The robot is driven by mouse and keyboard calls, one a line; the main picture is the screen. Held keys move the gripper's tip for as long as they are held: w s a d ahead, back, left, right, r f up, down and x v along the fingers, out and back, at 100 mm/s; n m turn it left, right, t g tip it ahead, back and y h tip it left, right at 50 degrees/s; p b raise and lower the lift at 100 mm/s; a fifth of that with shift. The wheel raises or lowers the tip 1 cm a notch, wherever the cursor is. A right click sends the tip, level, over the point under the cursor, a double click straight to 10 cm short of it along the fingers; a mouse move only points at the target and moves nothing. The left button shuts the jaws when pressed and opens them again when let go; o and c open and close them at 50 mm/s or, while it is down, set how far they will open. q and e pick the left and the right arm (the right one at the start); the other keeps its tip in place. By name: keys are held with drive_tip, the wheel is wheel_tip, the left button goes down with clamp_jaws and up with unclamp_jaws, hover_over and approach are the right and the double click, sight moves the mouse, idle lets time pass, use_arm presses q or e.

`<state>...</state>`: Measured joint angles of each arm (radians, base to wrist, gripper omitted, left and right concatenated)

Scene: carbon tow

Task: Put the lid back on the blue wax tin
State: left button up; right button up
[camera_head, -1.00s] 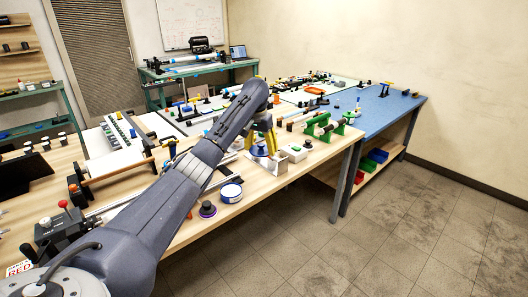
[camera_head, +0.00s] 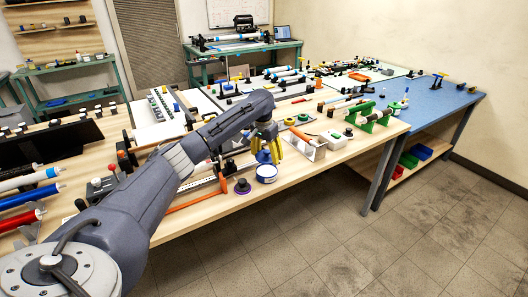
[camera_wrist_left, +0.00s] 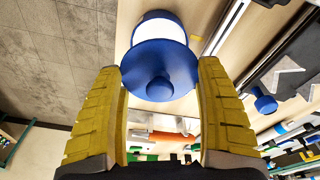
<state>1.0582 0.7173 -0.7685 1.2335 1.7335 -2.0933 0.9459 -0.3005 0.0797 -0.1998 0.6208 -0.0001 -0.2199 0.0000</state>
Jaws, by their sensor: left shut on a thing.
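The blue lid (camera_wrist_left: 160,75), a round disc with a knob, is between the yellow fingers of my left gripper (camera_wrist_left: 160,72). The fingers are shut on its sides and the knob faces the wrist camera. In the head view, my left gripper (camera_head: 268,152) points down over the bench with the blue lid (camera_head: 263,157) partly hidden by its fingers. The tin (camera_head: 266,174), white on top with a blue side, stands close in front of it near the bench edge. In the wrist view, the tin (camera_wrist_left: 158,18) shows partly behind the lid. My right gripper is not in view.
A black and purple round piece (camera_head: 242,187) sits left of the tin. A white box (camera_head: 312,150) and a green stand (camera_head: 375,119) are to the right. An orange bar (camera_head: 192,203) lies to the left. The bench's front edge is close.

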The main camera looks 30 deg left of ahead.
use_arm(q)
drive_tip(key=shift+f, duration=2.65)
clamp_jaws()
drive_tip(key=shift+r, duration=0.45)
drive_tip(key=shift+a+f, duration=0.1)
drive_tip(key=shift+f, duration=0.25)
idle(0.9)
